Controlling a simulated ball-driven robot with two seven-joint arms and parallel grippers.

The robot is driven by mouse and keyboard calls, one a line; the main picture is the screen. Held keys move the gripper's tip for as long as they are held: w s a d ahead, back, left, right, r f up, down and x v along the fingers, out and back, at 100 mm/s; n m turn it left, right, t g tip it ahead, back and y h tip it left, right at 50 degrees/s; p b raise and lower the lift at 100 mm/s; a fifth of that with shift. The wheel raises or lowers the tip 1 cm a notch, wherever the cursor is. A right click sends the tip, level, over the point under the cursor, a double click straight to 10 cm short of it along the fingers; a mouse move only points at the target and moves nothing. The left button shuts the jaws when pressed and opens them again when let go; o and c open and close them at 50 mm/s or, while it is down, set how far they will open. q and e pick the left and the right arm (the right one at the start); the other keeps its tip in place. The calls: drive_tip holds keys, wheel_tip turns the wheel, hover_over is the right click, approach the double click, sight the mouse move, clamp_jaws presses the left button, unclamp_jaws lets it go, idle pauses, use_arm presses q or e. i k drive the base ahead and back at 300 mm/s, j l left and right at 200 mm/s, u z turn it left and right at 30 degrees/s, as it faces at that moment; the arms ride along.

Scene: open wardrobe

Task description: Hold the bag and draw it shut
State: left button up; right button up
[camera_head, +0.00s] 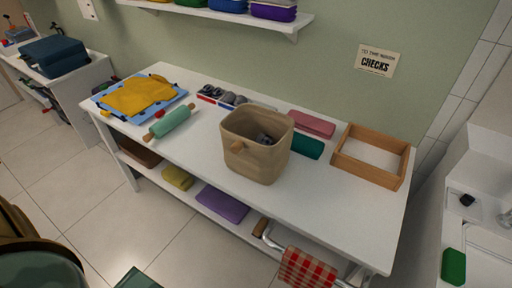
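A beige bag (255,158) stands upright on the white table (330,205), near its middle. Its mouth is wide open at the top, and some dark grey items (265,138) show inside. A small wooden toggle (237,147) sits on its front near the rim. Any cord through the rim is too small to make out. Neither of my grippers shows in the head view, and nothing is seen touching the bag.
A teal rolling pin (170,122) and yellow cloth (138,96) lie left of the bag. A pink block (311,124), green block (307,146) and wooden tray (398,178) lie right. A checked towel (306,268) hangs at the table's front. The table's front right is clear.

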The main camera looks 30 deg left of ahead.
sight(238, 146)
drive_tip(key=i+j, duration=0.1)
drive_tip(key=j, duration=0.3)
drive_tip(key=i+j, duration=0.15)
drive_tip(key=j, duration=0.25)
drive_tip(key=i+j+z, duration=0.1)
drive_tip(key=j, duration=0.3)
